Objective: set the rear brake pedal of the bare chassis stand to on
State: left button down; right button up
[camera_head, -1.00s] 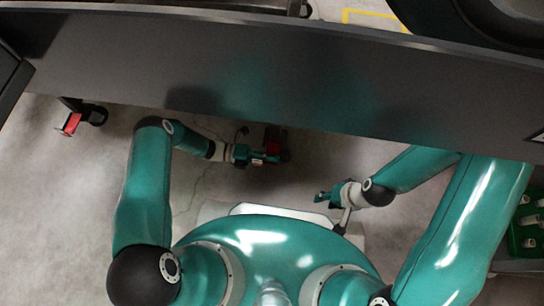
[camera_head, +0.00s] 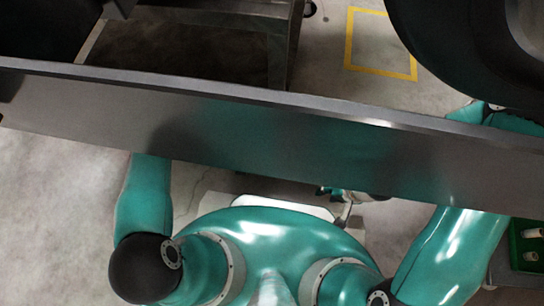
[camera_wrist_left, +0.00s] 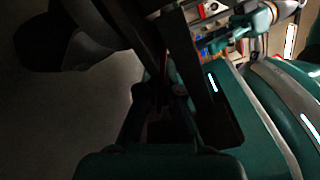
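A wide dark grey beam (camera_head: 270,135) crosses the head view and covers the area where my left forearm and gripper go. No brake pedal can be made out in the head view now. In the left wrist view, my left gripper (camera_wrist_left: 165,115) is very dark, among dark bars, and whether it holds anything cannot be seen. My right gripper (camera_head: 325,190) shows just below the beam's lower edge, partly covered, apart from any pedal that I can see; its fingers are too small to read.
A large black tyre (camera_head: 430,45) fills the top right corner. A yellow floor marking (camera_head: 381,72) lies beyond the beam. A green crate (camera_head: 517,262) with pale items stands at the lower right. Pale floor (camera_head: 50,220) is clear at the lower left.

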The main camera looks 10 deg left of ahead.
pick_arm(q)
jog(key=shift+f, duration=0.25)
jog(key=c, duration=1.3)
grip_release()
jog(key=shift+r, duration=0.1)
jog(key=shift+c, duration=0.2)
jog(key=a, duration=1.2)
